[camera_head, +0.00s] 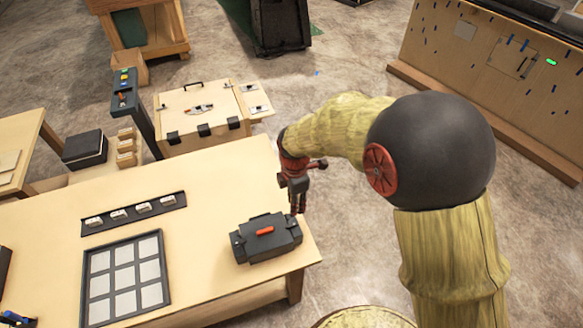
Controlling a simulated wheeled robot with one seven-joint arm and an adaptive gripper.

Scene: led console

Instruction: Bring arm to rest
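My gripper (297,208) hangs at the end of my arm, pointing down near the right edge of the wooden table (215,205). It is just behind and to the right of the black case with a red handle (266,238). The fingers look close together, but they are too small to tell whether they are open or shut. I see nothing held below them. I cannot tell whether they touch the case. My arm, in a yellowish cover with a large dark joint, bends over from the right side of the view.
A framed grid panel (127,277) and a dark strip with several light blocks (134,213) lie on the table. Behind stand an upright dark console with coloured buttons (124,92) and a wooden latched box (200,115). A wooden pegboard wall (480,75) stands far right. Bare floor (350,230) lies right of the table.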

